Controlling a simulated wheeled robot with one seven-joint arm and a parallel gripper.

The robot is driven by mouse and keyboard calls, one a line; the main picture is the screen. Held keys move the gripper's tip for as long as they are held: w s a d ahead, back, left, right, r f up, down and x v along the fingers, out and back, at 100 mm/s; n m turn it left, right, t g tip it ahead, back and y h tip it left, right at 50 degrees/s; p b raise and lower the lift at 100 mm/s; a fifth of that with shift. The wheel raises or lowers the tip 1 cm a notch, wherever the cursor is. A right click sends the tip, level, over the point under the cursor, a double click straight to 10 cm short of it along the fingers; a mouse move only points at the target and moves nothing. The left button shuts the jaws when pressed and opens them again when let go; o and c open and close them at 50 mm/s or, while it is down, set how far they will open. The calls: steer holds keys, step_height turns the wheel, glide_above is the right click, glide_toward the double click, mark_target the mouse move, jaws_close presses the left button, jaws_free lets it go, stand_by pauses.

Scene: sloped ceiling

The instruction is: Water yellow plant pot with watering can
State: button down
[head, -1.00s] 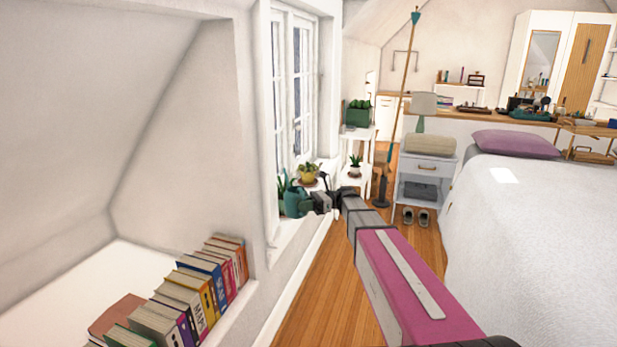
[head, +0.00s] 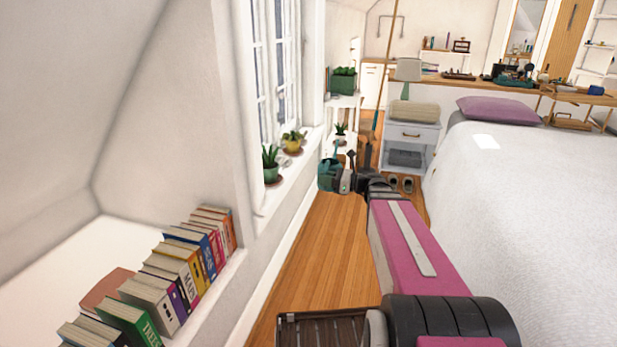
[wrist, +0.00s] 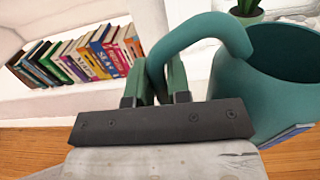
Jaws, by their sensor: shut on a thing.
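The teal watering can (head: 328,176) hangs in the air over the wooden floor, to the right of the window sill. My gripper (head: 346,176) is shut on its handle. In the wrist view the can (wrist: 270,85) fills the right side, and my gripper's fingers (wrist: 160,82) close on the curved handle. The can's spout is hard to make out. The yellow plant pot (head: 292,143) with a green plant stands on the window sill, on a brown saucer, apart from the can and to its left.
A dark green pot (head: 270,168) with a spiky plant stands nearer on the sill (head: 285,185). A row of books (head: 180,265) fills the left ledge. A white bed (head: 540,210) stands right. The floor (head: 330,250) between is clear.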

mark_target(331, 170)
steer(key=w+d+m+t, duration=0.1)
steer(key=w+d+t+h, duration=0.1)
steer(key=w, duration=0.1)
steer(key=w+m+t+h, duration=0.1)
steer(key=t, duration=0.1)
steer(key=shift+w+d+m, duration=0.25)
steer(key=shift+d+m, duration=0.05)
steer(key=shift+d, duration=0.1)
steer(key=w+a+r+m, duration=0.2)
steer(key=w+a, duration=1.1)
steer(key=w, duration=0.4)
steer(key=w+a+r+m+g, duration=0.1)
steer(key=w+a+r+m, duration=0.1)
steer(key=w+a, duration=1.1)
steer(key=shift+w+a+r+y, duration=0.2)
steer(key=shift+w+r+y, duration=0.1)
steer(key=shift+w, duration=1.7)
